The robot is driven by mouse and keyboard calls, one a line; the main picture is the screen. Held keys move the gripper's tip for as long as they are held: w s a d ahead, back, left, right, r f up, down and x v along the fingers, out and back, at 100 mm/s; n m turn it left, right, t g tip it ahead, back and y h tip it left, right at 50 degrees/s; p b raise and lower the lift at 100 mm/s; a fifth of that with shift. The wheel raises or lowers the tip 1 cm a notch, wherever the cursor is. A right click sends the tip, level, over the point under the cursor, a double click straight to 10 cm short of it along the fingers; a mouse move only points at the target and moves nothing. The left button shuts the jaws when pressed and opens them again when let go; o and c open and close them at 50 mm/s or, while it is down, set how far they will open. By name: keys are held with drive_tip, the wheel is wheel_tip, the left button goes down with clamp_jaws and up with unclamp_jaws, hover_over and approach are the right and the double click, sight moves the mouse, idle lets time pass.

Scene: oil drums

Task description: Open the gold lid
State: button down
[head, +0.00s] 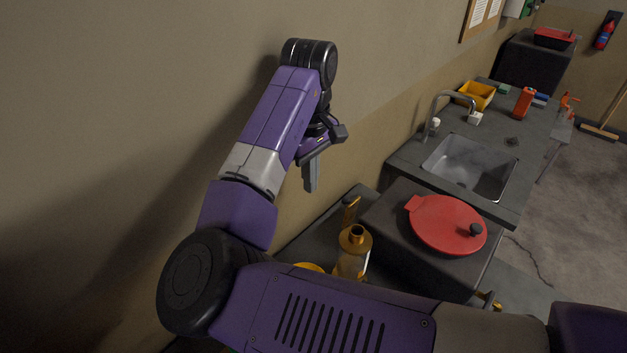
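A small yellow-gold rounded edge (308,267) shows just above my lower arm link, which hides the rest. It may be the gold lid, but I cannot tell. Beside it stands an amber bottle (351,262) with a dark round opening at its top. A gold upright piece (350,211) stands behind the bottle. My gripper (311,176) hangs in the air near the wall, above and left of these things and apart from them. One grey finger shows clearly, pointing down; its opening is hard to judge.
A red lid (447,225) with a black knob lies on a dark block right of the bottle. Beyond are a sink (470,165) with a faucet (440,112), a yellow bin (477,95) and a red bottle (524,102). The wall is close on the left. Open floor lies right.

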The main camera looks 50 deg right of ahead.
drive_tip(key=shift+w, duration=0.2)
drive_tip(key=shift+w, duration=0.45)
drive_tip(key=shift+w, duration=0.1)
idle(0.3)
drive_tip(key=shift+w+f, duration=0.1)
drive_tip(key=shift+w, duration=0.4)
drive_tip(key=c, duration=2.2)
unclamp_jaws()
drive_tip(key=c, duration=0.9)
unclamp_jaws()
drive_tip(key=shift+r, duration=4.5)
